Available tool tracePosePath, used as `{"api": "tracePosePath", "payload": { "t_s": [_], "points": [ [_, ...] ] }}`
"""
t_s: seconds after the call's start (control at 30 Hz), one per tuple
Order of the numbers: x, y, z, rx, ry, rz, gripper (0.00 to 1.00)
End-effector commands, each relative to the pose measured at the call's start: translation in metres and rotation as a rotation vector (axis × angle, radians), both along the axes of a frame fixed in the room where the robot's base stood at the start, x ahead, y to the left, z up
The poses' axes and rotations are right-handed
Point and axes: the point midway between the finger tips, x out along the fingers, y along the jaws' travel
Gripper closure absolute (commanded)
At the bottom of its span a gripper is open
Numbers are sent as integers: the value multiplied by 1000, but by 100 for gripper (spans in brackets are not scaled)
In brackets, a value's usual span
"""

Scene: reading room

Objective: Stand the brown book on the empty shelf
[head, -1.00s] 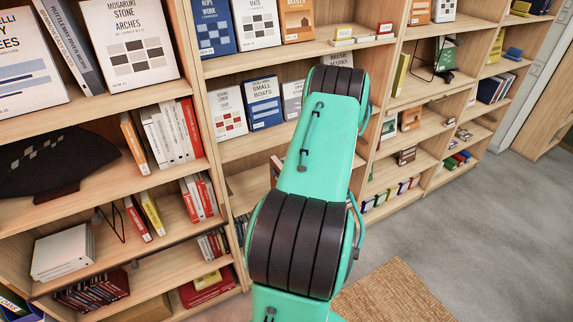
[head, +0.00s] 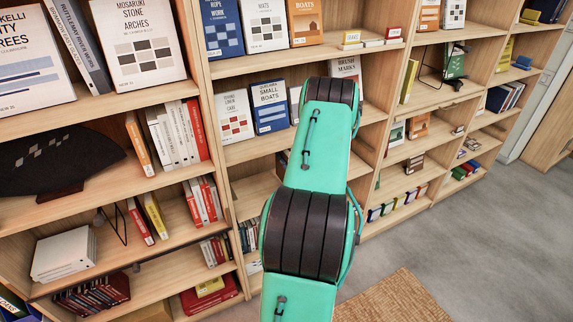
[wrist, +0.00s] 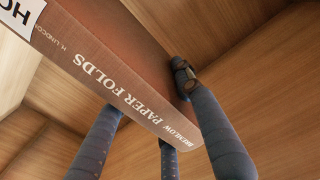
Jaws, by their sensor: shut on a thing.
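The brown book (wrist: 125,80), its spine reading "Paper Folds", is between the dark fingers of my gripper (wrist: 150,100) in the wrist view. My gripper is shut on it. The book looks tilted in this view, with bare wood panels around and behind it. I cannot tell whether its lower edge touches a board. In the head view my green arm hides the gripper and most or all of the book. A bare shelf board (head: 256,190) shows just left of the arm, below the row with the "Small Boats" book.
Upright books (head: 269,107) stand on the shelf above the bare board. Small books (head: 248,237) stand on the shelf below. A wooden upright (head: 212,150) divides this bay from the left one, which holds a dark fan-shaped object (head: 55,160). Grey floor (head: 470,230) is open at right.

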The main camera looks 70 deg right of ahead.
Motion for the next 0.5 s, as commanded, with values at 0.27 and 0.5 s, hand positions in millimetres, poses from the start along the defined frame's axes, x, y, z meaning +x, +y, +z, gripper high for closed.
{"api": "tracePosePath", "payload": {
  "t_s": [0.27, 0.5],
  "points": [
    [0, -1, 1, -1, -1, 0, 100],
    [0, -1, -12, 1, -1, 0, 100]
  ]
}}
